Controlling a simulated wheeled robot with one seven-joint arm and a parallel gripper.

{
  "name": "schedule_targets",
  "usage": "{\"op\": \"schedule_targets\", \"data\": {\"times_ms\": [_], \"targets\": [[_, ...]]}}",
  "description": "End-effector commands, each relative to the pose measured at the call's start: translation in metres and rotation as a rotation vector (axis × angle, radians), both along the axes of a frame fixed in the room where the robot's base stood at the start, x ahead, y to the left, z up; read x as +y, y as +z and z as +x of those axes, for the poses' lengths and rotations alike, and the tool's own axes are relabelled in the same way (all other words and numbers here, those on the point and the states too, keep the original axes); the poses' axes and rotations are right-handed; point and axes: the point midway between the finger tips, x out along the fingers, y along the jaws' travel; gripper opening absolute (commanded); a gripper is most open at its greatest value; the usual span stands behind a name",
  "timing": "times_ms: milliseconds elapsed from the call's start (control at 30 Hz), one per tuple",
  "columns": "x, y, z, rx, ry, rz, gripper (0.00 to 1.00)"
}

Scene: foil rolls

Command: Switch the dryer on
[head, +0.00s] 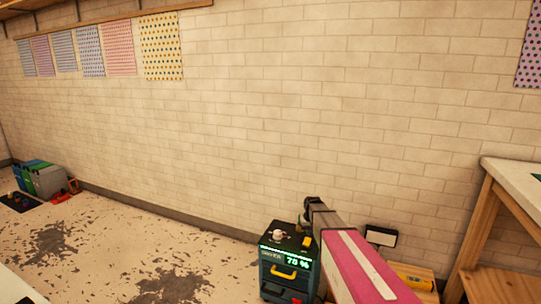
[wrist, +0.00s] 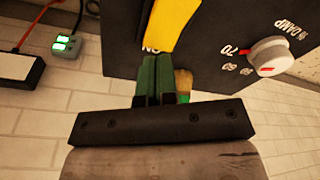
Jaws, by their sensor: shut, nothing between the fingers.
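A white dial (wrist: 268,55) with a red mark points near 70. My gripper (wrist: 158,62) is shut and empty, its fingertips at the "ON" label beside the yellow piece. I cannot tell whether they touch.
A wooden table (head: 505,205) stands at the right. Coloured boxes (head: 45,180) stand far left; the floor between is clear.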

Motion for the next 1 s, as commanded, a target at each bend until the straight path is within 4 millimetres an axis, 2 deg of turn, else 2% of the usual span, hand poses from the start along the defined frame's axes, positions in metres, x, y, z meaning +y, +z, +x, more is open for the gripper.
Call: {"op": "schedule_targets", "data": {"times_ms": [1000], "targets": [[0.000, -0.017, 0.000, 0.000, 0.000, 0.000, 0.00]]}}
